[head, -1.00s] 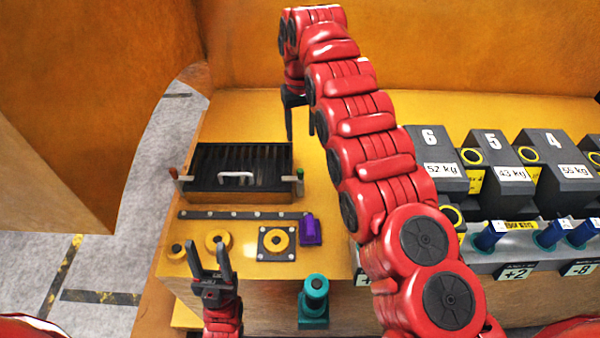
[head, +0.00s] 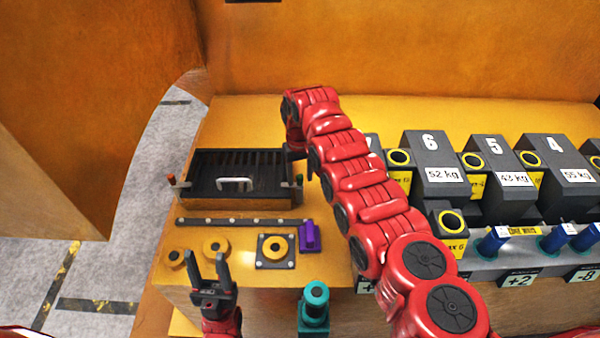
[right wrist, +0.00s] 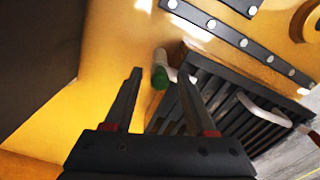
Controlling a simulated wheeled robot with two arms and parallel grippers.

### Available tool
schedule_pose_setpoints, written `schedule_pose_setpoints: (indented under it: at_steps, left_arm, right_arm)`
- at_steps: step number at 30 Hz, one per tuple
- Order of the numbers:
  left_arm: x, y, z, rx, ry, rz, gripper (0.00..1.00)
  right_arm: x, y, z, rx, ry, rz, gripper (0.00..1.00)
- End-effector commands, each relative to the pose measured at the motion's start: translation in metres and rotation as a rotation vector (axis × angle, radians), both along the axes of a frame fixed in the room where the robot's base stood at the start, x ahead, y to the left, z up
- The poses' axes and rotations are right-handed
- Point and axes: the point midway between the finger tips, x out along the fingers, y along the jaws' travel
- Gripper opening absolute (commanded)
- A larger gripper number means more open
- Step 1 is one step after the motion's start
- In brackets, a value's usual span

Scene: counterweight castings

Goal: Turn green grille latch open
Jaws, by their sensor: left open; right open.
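The black grille (head: 215,162) sits on the yellow bench at the left, with a pale handle at its front. The green latch (head: 299,179) stands at its right front corner; in the right wrist view its green tip (right wrist: 160,78) shows between and beyond my fingertips. My right gripper (right wrist: 157,84) is open and empty, close to the latch; I cannot tell whether it touches. In the head view it is mostly hidden by my right arm. My left gripper (head: 207,262) is open and empty, above the bench's front edge, in front of the grille.
A red-tipped latch (head: 171,179) is at the grille's left corner. A dark studded strip (head: 240,221), yellow rings, a purple block (head: 310,238) and a teal knob (head: 315,300) lie in front. Numbered weights (head: 433,165) fill the right side.

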Motion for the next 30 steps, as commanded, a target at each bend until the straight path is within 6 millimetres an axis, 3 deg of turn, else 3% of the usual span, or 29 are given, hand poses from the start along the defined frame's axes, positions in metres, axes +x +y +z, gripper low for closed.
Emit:
schedule_pose_setpoints:
  at_steps: [9, 19, 30]
  left_arm:
    - [0.0000, 0.0001, 0.0007, 0.000, 0.000, 0.000, 0.50]
    - [0.0000, 0.0000, 0.0007, 0.000, 0.000, 0.000, 0.50]
    - [0.0000, 0.0000, -0.0036, 0.000, 0.000, 0.000, 0.50]
  right_arm:
    - [-0.0003, -0.0002, -0.0042, 0.000, 0.001, 0.000, 0.56]
    - [-0.0003, -0.0002, -0.0042, 0.000, 0.001, 0.000, 0.00]
    - [-0.0001, -0.0002, -0.0055, 0.000, 0.000, 0.014, 0.00]
